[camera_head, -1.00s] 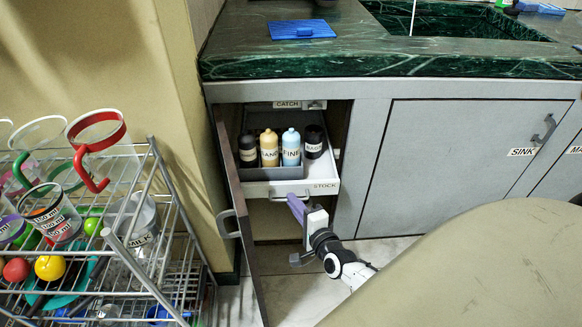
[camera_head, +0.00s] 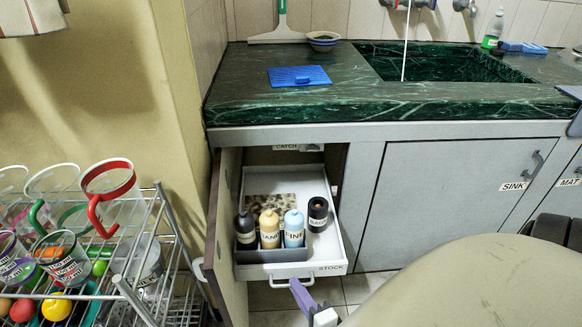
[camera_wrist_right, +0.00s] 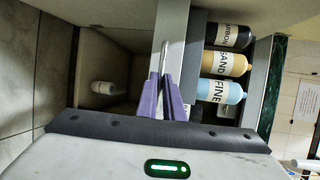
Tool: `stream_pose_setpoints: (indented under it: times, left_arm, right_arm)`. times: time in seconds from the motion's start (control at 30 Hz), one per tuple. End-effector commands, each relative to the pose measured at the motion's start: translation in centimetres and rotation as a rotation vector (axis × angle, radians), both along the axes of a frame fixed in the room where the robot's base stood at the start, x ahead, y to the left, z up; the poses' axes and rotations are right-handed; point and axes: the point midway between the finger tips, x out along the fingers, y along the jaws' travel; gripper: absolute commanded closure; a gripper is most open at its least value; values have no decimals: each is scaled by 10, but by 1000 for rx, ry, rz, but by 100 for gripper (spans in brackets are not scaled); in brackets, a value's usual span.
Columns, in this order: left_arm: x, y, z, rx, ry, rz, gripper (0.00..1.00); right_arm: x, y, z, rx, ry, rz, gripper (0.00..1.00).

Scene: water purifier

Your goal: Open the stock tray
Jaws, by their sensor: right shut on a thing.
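The stock tray (camera_head: 331,252) is a white drawer labelled STOCK, pulled well out of the open cabinet under the counter. My right gripper (camera_head: 295,284) shows purple fingers at the handle (camera_head: 279,284) on the tray's front. In the right wrist view the purple fingers (camera_wrist_right: 163,88) are closed around the thin handle (camera_wrist_right: 165,55), beside the tray front. My left gripper is out of view.
The cabinet door (camera_head: 222,240) stands open left of the tray. A wire rack (camera_head: 150,290) with jugs and coloured balls stands at the left. The green counter (camera_head: 380,110) is above, with a blue item (camera_head: 298,76) on it. Some tiled floor shows below the tray.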

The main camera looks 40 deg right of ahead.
Motion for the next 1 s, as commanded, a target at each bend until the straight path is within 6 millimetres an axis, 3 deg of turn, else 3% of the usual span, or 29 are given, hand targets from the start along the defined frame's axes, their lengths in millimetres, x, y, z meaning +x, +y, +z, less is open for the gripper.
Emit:
stream_pose_setpoints:
  times: [0.53, 0.6, 0.67, 1.0]
  left_arm:
    - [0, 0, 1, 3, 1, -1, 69]
    - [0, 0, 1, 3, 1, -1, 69]
    - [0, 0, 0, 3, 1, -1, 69]
    - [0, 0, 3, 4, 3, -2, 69]
  right_arm:
    - [-7, 3, 0, 1, 0, -4, 100]
    - [-7, 3, 0, 1, 0, -5, 82]
    - [-7, 3, 0, 1, 0, -5, 74]
    - [-7, 2, 5, 1, -1, -7, 74]
